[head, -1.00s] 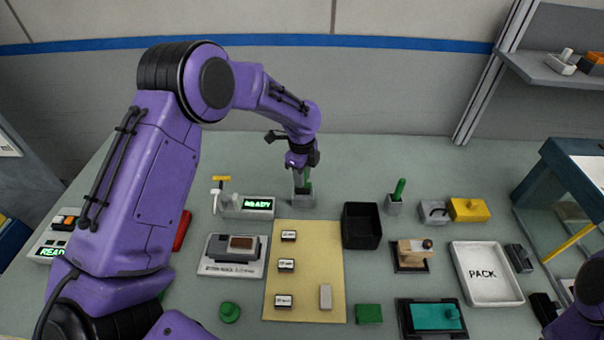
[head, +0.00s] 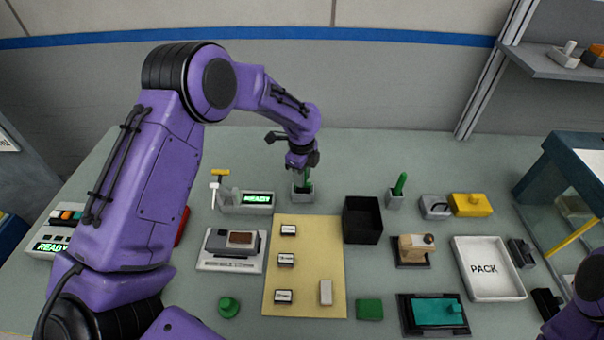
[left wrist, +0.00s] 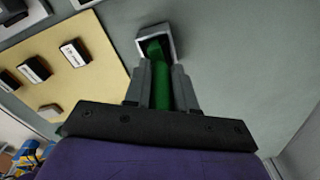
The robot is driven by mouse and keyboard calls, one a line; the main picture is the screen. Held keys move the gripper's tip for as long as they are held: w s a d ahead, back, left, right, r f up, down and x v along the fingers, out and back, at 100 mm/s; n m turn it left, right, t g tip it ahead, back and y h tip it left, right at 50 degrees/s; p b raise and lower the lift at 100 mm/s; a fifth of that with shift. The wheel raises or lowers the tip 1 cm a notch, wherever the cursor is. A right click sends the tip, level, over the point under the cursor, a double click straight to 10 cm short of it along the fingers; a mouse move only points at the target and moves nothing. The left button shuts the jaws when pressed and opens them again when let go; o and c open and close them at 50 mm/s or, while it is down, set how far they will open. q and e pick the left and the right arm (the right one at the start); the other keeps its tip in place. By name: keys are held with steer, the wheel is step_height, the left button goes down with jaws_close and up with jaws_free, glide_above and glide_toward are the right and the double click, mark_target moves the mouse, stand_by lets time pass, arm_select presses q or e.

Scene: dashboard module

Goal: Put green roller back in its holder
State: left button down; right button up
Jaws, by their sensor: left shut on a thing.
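My left gripper (head: 304,178) is above the small grey holder (head: 303,196) behind the yellow mat, pointing down. It is shut on the green roller (head: 308,181), which is mostly covered by the gripper in the head view. In the left wrist view the green roller (left wrist: 160,88) lies between the two grey fingers, and its far end is at the mouth of the square grey holder (left wrist: 171,34). How deep it sits inside is hard to tell. My right gripper is not seen; only part of the right arm shows at the lower right.
A grey device with a lit READY display (head: 257,199) stands just left of the holder. A black open box (head: 362,238) is to its right front. Another grey holder with a green stick (head: 399,186) stands further right. The bench behind the holder is clear.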

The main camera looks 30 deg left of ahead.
arm_select(q)
steer(key=shift+f+b, duration=0.45)
steer(key=shift+f, duration=0.55)
steer(key=c, duration=0.8)
jaws_free()
steer(key=shift+c, duration=0.2)
steer(key=shift+r, duration=0.15)
step_height(320, 180, up, 10)
steer(key=b, duration=0.2)
steer(key=shift+f+b, duration=0.2)
steer(key=shift+b, duration=0.15)
steer(key=shift+r, duration=0.4)
steer(key=shift+s+f, duration=0.1)
